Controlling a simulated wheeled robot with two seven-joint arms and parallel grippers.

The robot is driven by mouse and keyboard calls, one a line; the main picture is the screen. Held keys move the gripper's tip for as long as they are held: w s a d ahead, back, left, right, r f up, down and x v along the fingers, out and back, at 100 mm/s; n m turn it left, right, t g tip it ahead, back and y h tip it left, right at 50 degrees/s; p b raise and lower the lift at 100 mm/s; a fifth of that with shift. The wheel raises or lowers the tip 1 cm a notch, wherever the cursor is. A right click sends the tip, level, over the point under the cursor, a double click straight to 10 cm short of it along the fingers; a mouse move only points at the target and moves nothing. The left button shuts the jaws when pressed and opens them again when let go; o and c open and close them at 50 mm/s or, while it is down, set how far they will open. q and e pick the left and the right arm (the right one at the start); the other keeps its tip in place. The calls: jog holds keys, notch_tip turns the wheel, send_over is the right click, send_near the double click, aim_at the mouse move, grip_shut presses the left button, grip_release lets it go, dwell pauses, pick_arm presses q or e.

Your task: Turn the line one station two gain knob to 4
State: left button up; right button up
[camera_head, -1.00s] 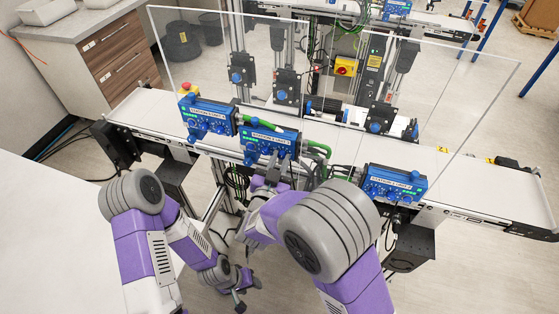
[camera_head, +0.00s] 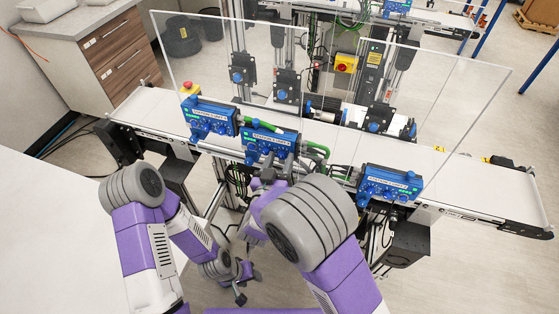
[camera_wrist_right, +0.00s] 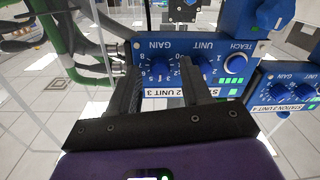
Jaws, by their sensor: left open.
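The middle blue control box (camera_head: 268,141) is on the conveyor's front side, with white label and knobs. In the right wrist view it appears upside down, with a GAIN knob (camera_wrist_right: 162,67), a UNIT knob (camera_wrist_right: 207,66) and part of a label. My right gripper (camera_head: 271,168) is in front of this box. The knob's exact setting is not clear. My left gripper (camera_head: 240,292) hangs low, open and empty, away from the boxes.
Other blue boxes stand at left (camera_head: 211,118) and right (camera_head: 390,184) along the conveyor (camera_head: 455,180). Green cables (camera_head: 316,150) run beside the middle box. A white table (camera_head: 50,220) is at left.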

jog(key=v, duration=0.7)
jog(key=shift+s+b, duration=0.3)
dwell(0.3)
